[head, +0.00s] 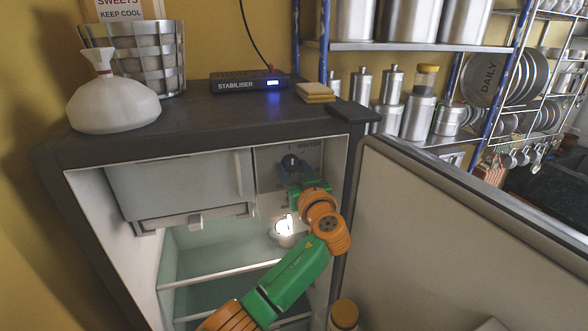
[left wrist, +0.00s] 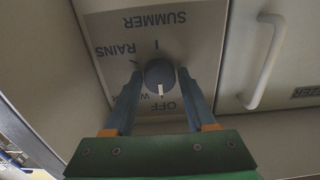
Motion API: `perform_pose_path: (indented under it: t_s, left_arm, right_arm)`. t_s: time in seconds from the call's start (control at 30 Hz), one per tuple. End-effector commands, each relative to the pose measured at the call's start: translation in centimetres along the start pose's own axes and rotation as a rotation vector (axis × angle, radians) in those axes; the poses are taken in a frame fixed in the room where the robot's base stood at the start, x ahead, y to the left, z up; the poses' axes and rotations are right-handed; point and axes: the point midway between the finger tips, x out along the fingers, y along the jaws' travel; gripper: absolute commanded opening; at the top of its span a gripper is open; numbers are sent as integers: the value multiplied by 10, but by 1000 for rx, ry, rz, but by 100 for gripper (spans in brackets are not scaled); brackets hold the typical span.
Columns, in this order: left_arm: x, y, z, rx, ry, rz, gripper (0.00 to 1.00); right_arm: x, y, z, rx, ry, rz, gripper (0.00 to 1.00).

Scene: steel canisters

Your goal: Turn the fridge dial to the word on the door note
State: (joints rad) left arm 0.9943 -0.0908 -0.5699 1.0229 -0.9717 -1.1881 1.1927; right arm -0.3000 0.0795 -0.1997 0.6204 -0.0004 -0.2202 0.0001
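The fridge dial (head: 291,162) is a dark round knob on a pale plate at the upper right inside the open fridge. In the left wrist view the dial (left wrist: 159,73) appears upside down, with SUMMER, RAINS, OFF and a partly covered W word around it. Its white mark points down there, between the W word and OFF. My left gripper (left wrist: 160,82) has one finger on each side of the dial, apparently with narrow gaps. In the head view the left gripper (head: 290,178) reaches up to the dial. No readable door note shows. My right gripper is out of view.
The fridge door (head: 470,230) stands open at the right. The freezer box (head: 180,185) is left of the dial, with its handle (left wrist: 264,62) nearby. A jar (head: 344,315) is low at the doorway. A white bundle (head: 113,103) and the stabiliser (head: 248,82) are on top.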

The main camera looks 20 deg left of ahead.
Motion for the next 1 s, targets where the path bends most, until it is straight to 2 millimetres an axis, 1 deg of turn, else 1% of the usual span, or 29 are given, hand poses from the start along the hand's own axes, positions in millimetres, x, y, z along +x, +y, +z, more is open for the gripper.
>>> perform_pose_path:
  t_s: [0.03,0.07,0.1,0.17,0.2,0.43,0.57,0.77,1.0]
  left_arm:
    - [0,0,0,0,0,0,40]
    - [0,0,0,0,0,0,32]
    - [0,0,0,0,0,0,21]
    - [0,0,0,0,0,0,5]
    - [0,0,0,0,0,0,0]
    - [0,0,0,21,0,0,0]
    - [0,0,1,73,0,0,0]
    - [0,0,2,219,-1,0,0]
    - [0,-1,0,446,0,0,0]
  right_arm:
    - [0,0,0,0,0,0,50]
    - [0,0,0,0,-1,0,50]
    - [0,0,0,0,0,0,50]
    - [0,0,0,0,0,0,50]
    - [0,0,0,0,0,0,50]
    - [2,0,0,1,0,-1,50]
    - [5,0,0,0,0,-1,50]
    - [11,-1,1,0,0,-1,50]
    - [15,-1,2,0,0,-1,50]
